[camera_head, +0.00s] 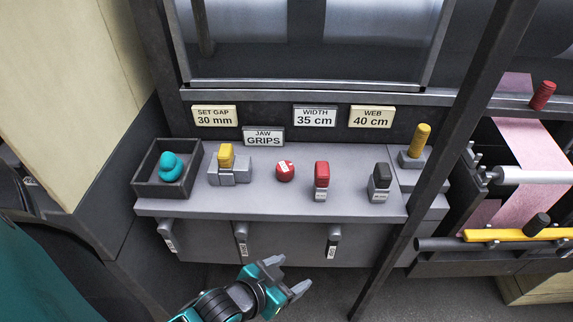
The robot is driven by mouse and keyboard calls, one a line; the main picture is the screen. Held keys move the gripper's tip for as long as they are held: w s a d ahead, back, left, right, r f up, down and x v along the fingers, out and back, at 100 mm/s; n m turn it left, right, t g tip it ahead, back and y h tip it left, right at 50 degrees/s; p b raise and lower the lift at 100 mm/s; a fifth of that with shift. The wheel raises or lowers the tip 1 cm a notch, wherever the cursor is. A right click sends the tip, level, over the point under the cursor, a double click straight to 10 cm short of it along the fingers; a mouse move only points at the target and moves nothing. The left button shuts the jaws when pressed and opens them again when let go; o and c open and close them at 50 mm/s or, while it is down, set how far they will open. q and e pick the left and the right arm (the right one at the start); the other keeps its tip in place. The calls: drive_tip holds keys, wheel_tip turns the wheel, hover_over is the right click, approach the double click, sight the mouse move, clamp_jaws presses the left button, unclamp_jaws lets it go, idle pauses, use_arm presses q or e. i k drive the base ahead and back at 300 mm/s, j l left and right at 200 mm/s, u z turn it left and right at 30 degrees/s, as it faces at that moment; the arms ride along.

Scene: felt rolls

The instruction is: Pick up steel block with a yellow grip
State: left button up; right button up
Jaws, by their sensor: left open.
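A small steel block (243,175) with a yellow grip (226,156) on top stands upright on the left part of the grey shelf, under the "JAW GRIPS" sign. My left gripper (291,274) is open and empty, in front of and below the shelf's front edge, apart from both. My right gripper is not in view.
On the grey shelf (270,207) stand a dark tray (148,189) holding a teal object (171,167), a red round knob (285,171), a red-grip block (321,180) and a black-grip block (380,182). A dark slanted post (430,170) crosses the right side.

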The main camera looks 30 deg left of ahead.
sight(226, 156)
drive_tip(key=u, duration=1.5)
